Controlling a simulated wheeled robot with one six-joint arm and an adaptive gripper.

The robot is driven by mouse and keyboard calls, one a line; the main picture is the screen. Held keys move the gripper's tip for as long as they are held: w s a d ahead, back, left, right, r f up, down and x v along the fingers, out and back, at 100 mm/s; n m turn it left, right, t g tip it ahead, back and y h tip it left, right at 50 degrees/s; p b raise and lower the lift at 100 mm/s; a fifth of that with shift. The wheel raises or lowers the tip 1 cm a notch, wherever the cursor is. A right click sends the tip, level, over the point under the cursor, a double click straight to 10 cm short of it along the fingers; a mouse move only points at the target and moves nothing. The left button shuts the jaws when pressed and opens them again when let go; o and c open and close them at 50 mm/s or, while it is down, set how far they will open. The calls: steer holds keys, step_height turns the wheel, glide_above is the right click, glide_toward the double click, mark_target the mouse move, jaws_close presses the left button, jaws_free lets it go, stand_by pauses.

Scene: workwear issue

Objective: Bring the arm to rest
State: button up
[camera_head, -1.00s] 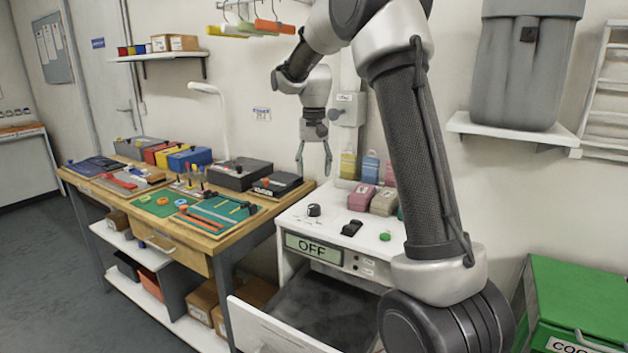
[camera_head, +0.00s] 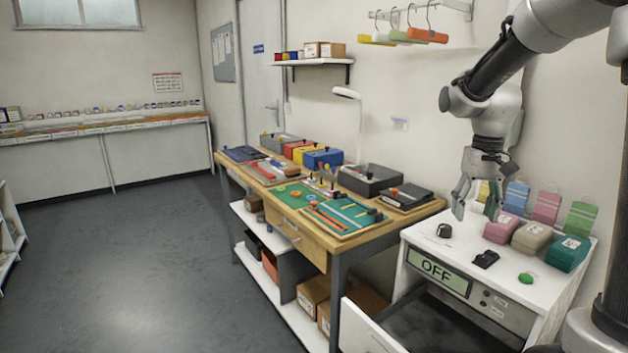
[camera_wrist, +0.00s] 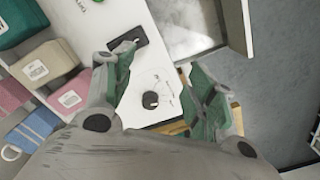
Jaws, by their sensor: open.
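My gripper (camera_head: 476,200) hangs from my arm at the right of the head view, pointing down above the white cabinet top (camera_head: 425,232). Its fingers are apart with nothing between them. In the wrist view my gripper (camera_wrist: 168,85) shows two green-padded fingers spread wide. A black knob (camera_wrist: 151,100) on the white top shows between them, apart from the fingers. The same black knob (camera_head: 444,230) stands below and left of the gripper in the head view.
Pink, beige and green packs (camera_head: 531,237) and several upright tagged bags (camera_head: 546,207) stand right of the gripper. The cabinet display (camera_head: 437,270) reads OFF above an open drawer (camera_head: 372,325). A wooden workbench (camera_head: 300,225) with tools and boxes stands left. The floor (camera_head: 140,270) is clear.

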steer(key=s+r+t, duration=0.2)
steer(key=s, duration=0.9)
steer(key=s+r+n+t, duration=0.1)
steer(key=s+r+t, duration=0.1)
steer(key=s, duration=0.9)
steer(key=shift+a+r+n+t, duration=0.3)
steer(key=shift+a+r, duration=0.15)
steer(key=shift+r, duration=0.15)
